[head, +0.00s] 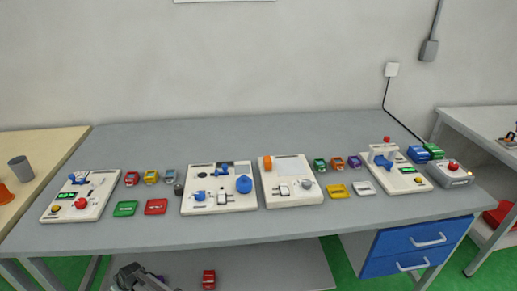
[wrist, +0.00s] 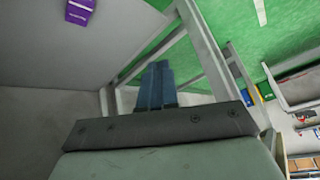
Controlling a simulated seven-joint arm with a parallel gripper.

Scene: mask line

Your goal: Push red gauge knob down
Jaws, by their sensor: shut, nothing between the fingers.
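Several red knob-like parts show in the head view, and I cannot tell for certain which is the gauge knob. One red knob (head: 81,203) sits on the leftmost white panel (head: 98,205). Another small red knob (head: 387,139) tops the upright on the right white panel (head: 408,186). A red button (head: 453,166) sits on the grey box (head: 462,178) at the far right. My gripper (wrist: 157,68) shows in the wrist view with its blue fingers together and empty, away from the panels. In the head view only a grey part of my arm shows at the bottom left.
Two more white panels (head: 190,211) (head: 270,204) stand mid-table, with small coloured cases around them. The grey table's front edge (head: 300,233) lies above a lower shelf (head: 260,265) holding a red item (head: 209,279). A purple item (wrist: 80,10) shows in the wrist view. Blue drawers (head: 415,240) stand right.

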